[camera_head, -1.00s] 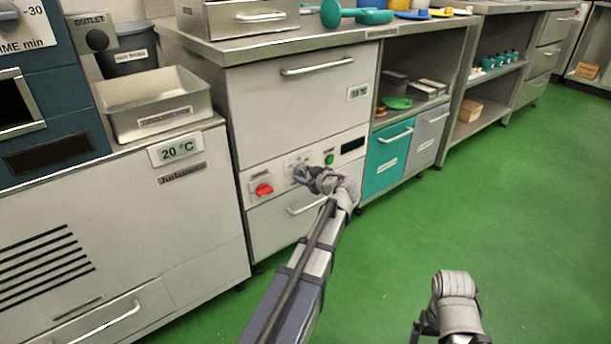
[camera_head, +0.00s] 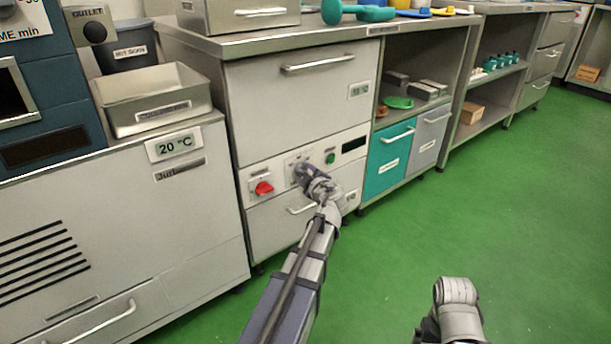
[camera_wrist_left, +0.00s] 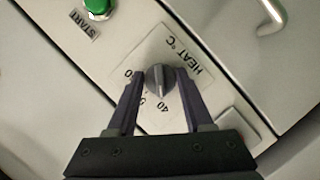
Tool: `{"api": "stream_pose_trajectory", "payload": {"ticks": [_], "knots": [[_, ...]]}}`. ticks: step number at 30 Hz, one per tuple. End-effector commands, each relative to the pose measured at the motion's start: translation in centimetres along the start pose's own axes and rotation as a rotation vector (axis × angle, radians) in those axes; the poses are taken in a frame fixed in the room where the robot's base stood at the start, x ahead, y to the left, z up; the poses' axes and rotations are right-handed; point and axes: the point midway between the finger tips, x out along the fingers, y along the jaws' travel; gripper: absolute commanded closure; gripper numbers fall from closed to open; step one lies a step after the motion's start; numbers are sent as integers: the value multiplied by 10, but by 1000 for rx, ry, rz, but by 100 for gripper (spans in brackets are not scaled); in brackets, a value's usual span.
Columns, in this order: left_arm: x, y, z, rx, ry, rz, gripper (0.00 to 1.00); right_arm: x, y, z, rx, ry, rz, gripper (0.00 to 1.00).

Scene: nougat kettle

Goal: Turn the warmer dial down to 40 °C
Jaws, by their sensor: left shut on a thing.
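The warmer dial (camera_wrist_left: 158,80) is a small grey round knob on a light panel marked "HEAT °C". In the left wrist view its pale pointer line points down, toward the printed 40. My left gripper (camera_wrist_left: 160,88) is shut on the dial, with one dark finger on each side. In the head view, my left gripper (camera_head: 303,172) meets the front panel of the cabinet (camera_head: 290,105) and mostly hides the dial. My right arm shows at the lower right, away from the cabinet, and its fingers cannot be made out.
A red knob (camera_head: 263,188) sits left of the dial and a green START button (camera_head: 330,158) sits to its right, also seen in the wrist view (camera_wrist_left: 98,6). A drawer handle (camera_head: 302,209) lies below. The green floor (camera_head: 450,230) is clear at right.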

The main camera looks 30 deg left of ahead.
Motion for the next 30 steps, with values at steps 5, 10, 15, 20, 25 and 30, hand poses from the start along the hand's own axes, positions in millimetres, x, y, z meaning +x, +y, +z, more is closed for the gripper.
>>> {"api": "stream_pose_trajectory", "payload": {"ticks": [5,10,15,20,25,30], "knots": [[0,-1,0,-11,1,1,100,0,0,0,0,0,0,5],[0,-1,-1,-10,1,1,100,0,0,0,0,0,0,5],[0,-1,-1,-9,1,1,41,0,0,0,0,0,0,5],[0,0,-1,-8,1,2,23,0,0,0,0,0,0,5],[0,0,0,-7,1,2,19,0,0,0,0,0,0,5],[-5,0,-1,-7,0,3,19,-1,0,0,0,0,0,5]]}}
